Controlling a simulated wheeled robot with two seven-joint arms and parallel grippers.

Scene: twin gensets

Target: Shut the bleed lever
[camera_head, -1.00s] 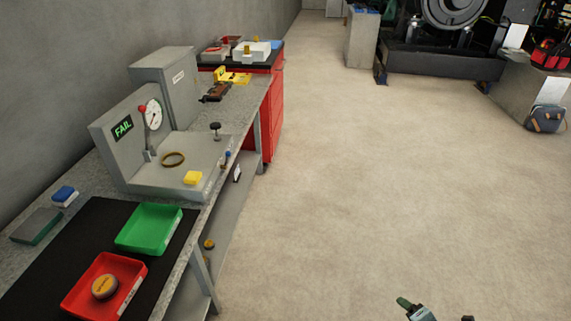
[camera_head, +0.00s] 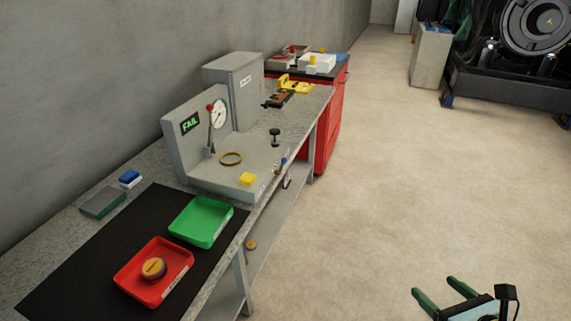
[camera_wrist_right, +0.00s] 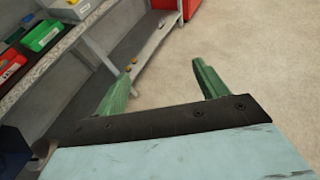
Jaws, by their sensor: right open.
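A grey test stand (camera_head: 178,165) with a green FAIL display (camera_head: 190,123) and a round white gauge (camera_head: 219,113) stands on the bench. A red-knobbed lever (camera_head: 210,122) stands upright in front of its panel. A small blue-tipped lever (camera_head: 281,164) is at the stand's front right edge; I cannot tell for certain which is the bleed lever. My right gripper (camera_head: 437,289) is open and empty over the floor, well right of the bench. Its green fingers are spread in the right wrist view (camera_wrist_right: 163,76). My left gripper is not in view.
A brass ring (camera_head: 231,158), a yellow block (camera_head: 247,179) and a black knob (camera_head: 275,137) are on the stand. A green tray (camera_head: 203,222) and a red tray (camera_head: 150,290) holding a round puck (camera_head: 153,268) lie on a black mat.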

